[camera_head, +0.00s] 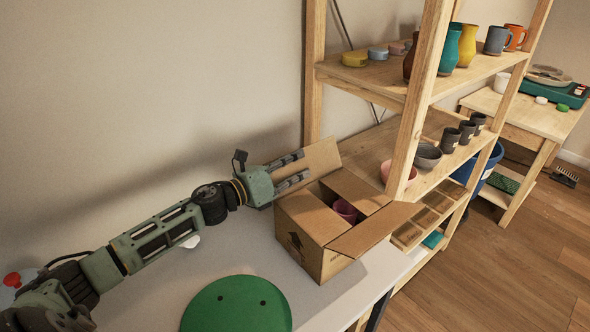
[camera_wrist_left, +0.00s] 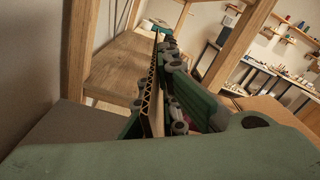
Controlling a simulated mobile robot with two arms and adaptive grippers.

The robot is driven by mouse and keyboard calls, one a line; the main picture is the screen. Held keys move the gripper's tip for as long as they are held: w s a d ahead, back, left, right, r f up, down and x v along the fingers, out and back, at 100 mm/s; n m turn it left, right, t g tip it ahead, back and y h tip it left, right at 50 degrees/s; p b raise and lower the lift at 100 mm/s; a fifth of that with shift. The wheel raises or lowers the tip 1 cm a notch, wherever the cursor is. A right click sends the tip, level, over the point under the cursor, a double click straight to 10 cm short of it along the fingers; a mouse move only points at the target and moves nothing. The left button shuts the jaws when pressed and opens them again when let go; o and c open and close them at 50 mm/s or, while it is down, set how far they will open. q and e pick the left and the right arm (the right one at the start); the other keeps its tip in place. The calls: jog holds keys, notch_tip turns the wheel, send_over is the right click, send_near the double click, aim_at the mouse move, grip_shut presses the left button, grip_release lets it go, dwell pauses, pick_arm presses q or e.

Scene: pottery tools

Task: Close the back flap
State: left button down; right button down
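An open cardboard box (camera_head: 310,257) stands on the light table near its right end. Its back flap (camera_head: 322,156) stands up, tilted, along the wall side. My left gripper (camera_head: 297,166) is at the left end of this flap, its two fingers apart. In the left wrist view the corrugated edge of a cardboard flap (camera_wrist_left: 151,92) runs between the fingers; I cannot tell whether they touch it. Another flap (camera_head: 375,230) spreads outward at the right. A pink cup (camera_head: 345,210) shows inside the box. My right gripper is out of view.
A wooden shelf (camera_head: 424,90) with pottery stands right behind the box, its post close to the back flap. A green round piece (camera_head: 237,305) lies on the table (camera_head: 150,293) in front. The wall is close behind my left arm.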

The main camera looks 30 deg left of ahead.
pick_arm(q)
jog(key=shift+s+d+m, duration=0.1)
jog(key=shift+d+m, duration=0.05)
jog(key=shift+m, duration=0.25)
jog(key=shift+r, duration=0.1)
jog(key=c, duration=2)
grip_release()
jog(key=shift+v, duration=6)
jog(key=shift+c, duration=0.4)
